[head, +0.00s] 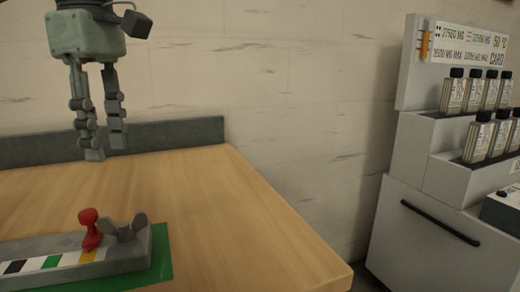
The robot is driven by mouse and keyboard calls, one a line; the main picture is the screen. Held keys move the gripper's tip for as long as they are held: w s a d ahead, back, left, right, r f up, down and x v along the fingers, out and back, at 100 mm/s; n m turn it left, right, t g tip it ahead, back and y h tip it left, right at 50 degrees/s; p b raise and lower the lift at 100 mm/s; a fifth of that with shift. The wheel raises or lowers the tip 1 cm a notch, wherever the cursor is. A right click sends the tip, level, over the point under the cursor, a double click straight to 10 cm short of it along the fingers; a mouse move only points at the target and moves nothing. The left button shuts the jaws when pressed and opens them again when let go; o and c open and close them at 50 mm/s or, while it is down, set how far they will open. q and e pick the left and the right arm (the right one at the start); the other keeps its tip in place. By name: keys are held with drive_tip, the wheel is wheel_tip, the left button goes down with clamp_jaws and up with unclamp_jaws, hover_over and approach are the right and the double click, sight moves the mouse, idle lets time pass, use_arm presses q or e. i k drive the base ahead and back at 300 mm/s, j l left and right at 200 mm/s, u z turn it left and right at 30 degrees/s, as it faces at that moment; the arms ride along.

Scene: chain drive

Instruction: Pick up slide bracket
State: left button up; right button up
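My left gripper (106,150) hangs from the top left of the head view, pointing down over the back part of the wooden table. Its two fingers are apart with nothing between them. A grey bar-shaped fixture (128,258) lies at the table's front left, below the gripper and apart from it. A red knob (90,230) and a grey wing-shaped piece (126,229) stand on the bar. I cannot tell for sure which part, if any, is the slide bracket. The left end of the bar is cut off by the frame. My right gripper is not in view.
The wooden table (215,220) is clear to the right of the fixture. A green mat (161,255) lies under the bar. A grey ledge (175,133) runs along the back edge. A grey cabinet (420,240) with several bottles (480,137) stands at the right, past a gap.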

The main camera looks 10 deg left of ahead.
sight(34, 262)
drive_tip(key=k+l, duration=0.1)
drive_tip(key=l, duration=1)
drive_tip(key=k+l, duration=0.15)
drive_tip(key=l, duration=0.4)
drive_tip(key=k+l, duration=0.1)
drive_tip(key=l, duration=0.45)
